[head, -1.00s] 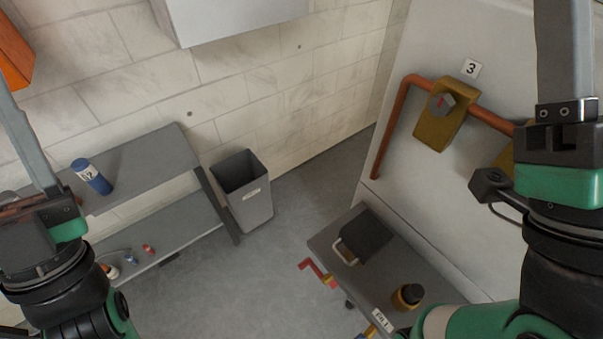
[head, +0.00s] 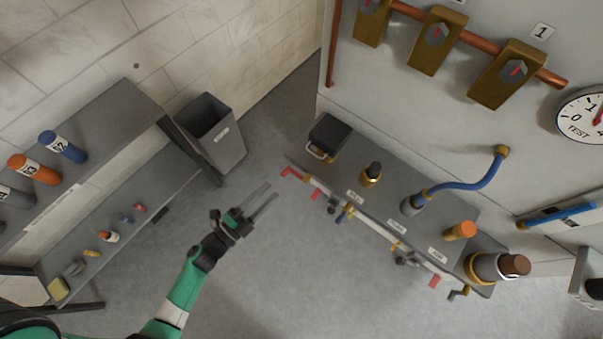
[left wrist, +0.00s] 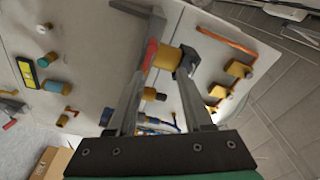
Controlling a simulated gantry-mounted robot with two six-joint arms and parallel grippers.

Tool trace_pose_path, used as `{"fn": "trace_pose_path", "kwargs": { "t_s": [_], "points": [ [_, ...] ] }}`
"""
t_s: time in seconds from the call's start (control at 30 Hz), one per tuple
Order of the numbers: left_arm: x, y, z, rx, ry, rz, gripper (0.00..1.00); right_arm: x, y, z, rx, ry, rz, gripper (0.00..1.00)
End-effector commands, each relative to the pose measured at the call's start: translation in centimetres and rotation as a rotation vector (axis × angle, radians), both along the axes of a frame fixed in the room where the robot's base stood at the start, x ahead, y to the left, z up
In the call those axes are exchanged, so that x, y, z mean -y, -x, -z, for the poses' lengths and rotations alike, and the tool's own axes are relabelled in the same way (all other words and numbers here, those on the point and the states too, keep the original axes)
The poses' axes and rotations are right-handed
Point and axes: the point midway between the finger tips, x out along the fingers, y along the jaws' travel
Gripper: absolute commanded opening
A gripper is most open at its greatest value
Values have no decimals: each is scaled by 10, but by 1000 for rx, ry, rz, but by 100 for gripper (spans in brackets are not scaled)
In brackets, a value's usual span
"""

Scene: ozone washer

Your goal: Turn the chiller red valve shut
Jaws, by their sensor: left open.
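Several red handles show along the front edge of the grey bench (head: 401,210). A red valve handle (head: 291,174) sticks out at its left end, and another small red part (head: 315,194) is close to it. I cannot tell for sure which is the chiller's; the small labels are hard to read. My left gripper (head: 272,197) is open and empty, a little left of and below the left-end red handle and apparently apart from it. In the left wrist view, a red part (left wrist: 150,54) shows beside the left finger, with a yellow-brown cylinder between the fingers. My right gripper is out of view.
The bench bears a black box (head: 329,133), a brown bottle (head: 371,174) and a blue hose (head: 468,185). A grey bin (head: 214,140) stands left of it. Shelves (head: 115,140) with several cylinders are at far left. The floor between is clear.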

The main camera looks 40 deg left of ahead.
Motion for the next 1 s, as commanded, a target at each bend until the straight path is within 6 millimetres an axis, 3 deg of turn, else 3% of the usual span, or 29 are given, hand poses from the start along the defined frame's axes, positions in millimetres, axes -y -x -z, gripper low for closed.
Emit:
{"fn": "trace_pose_path", "kwargs": {
  "t_s": [0.17, 0.4, 0.57, 0.8, 1.0],
  "points": [
    [-4, 31, 14, -67, 40, -61, 51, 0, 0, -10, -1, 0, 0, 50],
    [-9, 28, 15, -65, 40, -75, 51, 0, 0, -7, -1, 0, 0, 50],
    [-9, 4, 16, -61, 39, -69, 51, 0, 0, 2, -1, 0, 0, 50],
    [-11, -51, 16, -61, 39, -73, 51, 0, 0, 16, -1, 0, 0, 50],
    [-13, -79, 15, -64, 39, -76, 51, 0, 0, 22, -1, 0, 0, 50]
  ]
}}
